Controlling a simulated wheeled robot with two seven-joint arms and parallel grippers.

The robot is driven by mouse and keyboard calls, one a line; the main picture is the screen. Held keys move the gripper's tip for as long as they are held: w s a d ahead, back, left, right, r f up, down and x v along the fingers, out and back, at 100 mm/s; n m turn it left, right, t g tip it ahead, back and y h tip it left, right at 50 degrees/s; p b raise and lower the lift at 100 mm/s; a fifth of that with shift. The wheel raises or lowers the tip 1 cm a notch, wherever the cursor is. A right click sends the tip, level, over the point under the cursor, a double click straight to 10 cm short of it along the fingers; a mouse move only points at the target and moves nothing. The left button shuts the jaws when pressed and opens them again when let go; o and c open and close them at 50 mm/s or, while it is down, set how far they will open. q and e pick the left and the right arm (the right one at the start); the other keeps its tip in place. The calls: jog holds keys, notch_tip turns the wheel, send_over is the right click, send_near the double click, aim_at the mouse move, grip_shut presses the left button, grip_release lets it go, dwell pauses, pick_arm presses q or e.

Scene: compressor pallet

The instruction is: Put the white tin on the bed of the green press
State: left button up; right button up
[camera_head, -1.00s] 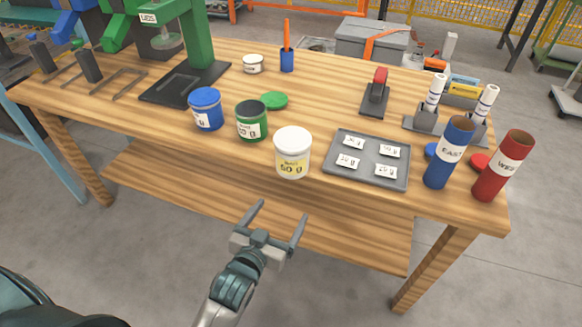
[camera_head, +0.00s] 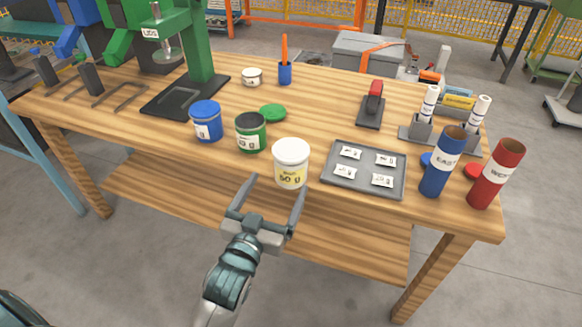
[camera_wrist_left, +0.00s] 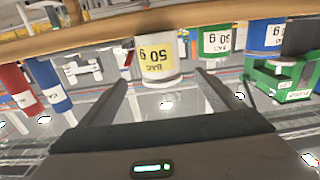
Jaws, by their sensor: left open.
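The white tin (camera_head: 290,155) with a yellow "50 g" label stands upright near the front edge of the table. It also shows in the left wrist view (camera_wrist_left: 158,62), between the fingertips and beyond them. My left gripper (camera_head: 268,187) is open and empty, just in front of the tin and apart from it, at the table's front edge. The green press (camera_head: 198,45) stands at the back left, its dark bed (camera_head: 160,101) bare below the plunger. My right gripper is in neither view.
A blue tin (camera_head: 206,122) and a green tin (camera_head: 250,132) stand left of the white tin. A grey tray (camera_head: 363,188) with labelled pieces lies to its right. Blue (camera_head: 443,163) and red (camera_head: 495,175) tubes stand at the right edge. A green lid (camera_head: 272,112) lies behind the green tin.

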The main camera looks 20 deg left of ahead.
aim_at(285, 170)
pick_arm(q)
jog(key=w+p, duration=0.1)
jog(key=w, duration=0.7)
jog(key=shift+w+d, duration=0.1)
jog(key=shift+w, duration=0.7)
jog(key=shift+w+r, duration=0.15)
jog(key=shift+w, duration=0.4)
jog(key=w+p, duration=0.1)
jog(key=w, duration=0.2)
jog(key=shift+r, duration=0.1)
jog(key=shift+w, duration=0.6)
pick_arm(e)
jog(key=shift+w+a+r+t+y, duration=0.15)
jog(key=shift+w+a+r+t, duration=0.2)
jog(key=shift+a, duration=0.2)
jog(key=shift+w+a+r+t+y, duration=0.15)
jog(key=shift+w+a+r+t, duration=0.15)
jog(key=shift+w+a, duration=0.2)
pick_arm(q)
jog(key=c, duration=1.2)
